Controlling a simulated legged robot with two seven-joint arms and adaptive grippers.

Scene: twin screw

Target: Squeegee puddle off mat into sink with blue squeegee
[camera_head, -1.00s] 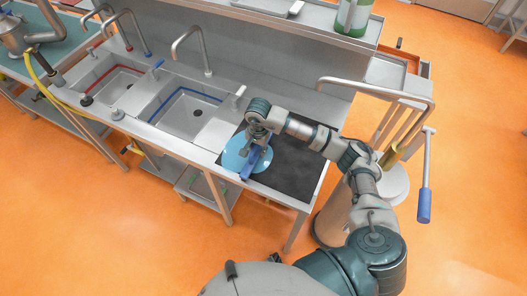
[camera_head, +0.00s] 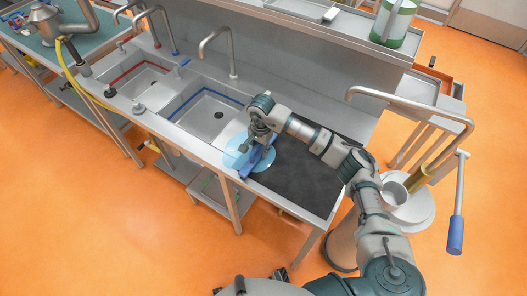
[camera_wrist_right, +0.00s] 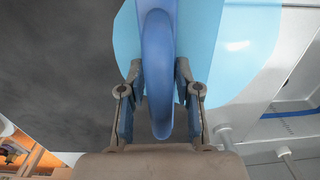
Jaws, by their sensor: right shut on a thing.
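My right gripper (camera_head: 262,138) is shut on the blue squeegee (camera_head: 257,161). In the right wrist view, the fingers (camera_wrist_right: 160,105) close around its blue handle (camera_wrist_right: 158,65). The squeegee stands on the light blue puddle (camera_head: 234,143), at the left end of the black mat (camera_head: 308,182). The puddle spans the mat's left edge and reaches onto the bare steel beside the sink. In the right wrist view the puddle (camera_wrist_right: 235,45) spreads mostly to the right of the handle. The blue-trimmed sink (camera_head: 207,123) lies to the left. My left gripper is out of view.
A red-trimmed sink (camera_head: 137,82) lies further left. Faucets (camera_head: 218,45) stand behind the sinks. A back panel (camera_head: 300,75) and shelf run along the rear. A green and white container (camera_head: 392,25) stands on the shelf. The mat's right part is clear.

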